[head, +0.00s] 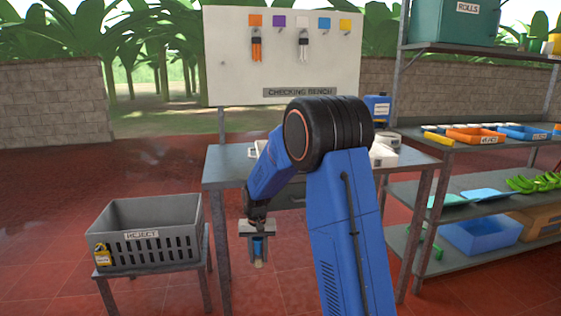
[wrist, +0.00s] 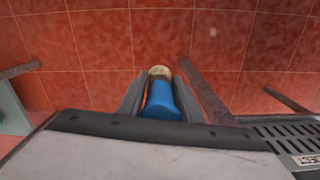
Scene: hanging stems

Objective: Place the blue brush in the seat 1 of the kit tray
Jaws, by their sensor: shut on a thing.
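My gripper (head: 257,238) hangs pointing down in front of the grey bench, left of my arm, and is shut on the blue brush. The blue brush (head: 258,249) hangs below the fingers in the head view. In the wrist view its blue body (wrist: 161,103) lies between the two fingers, with a pale tip pointing down over the red floor. White objects stand on the bench on both sides of my arm; I cannot tell whether one is the kit tray. Seat 1 cannot be made out.
The grey bench (head: 226,168) stands behind my gripper, its middle hidden by my arm. A grey slotted crate marked REJECT (head: 150,238) stands on a stand at left. A shelf rack (head: 480,184) with trays and bins is at right. A board with hanging tools (head: 280,70) rises behind.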

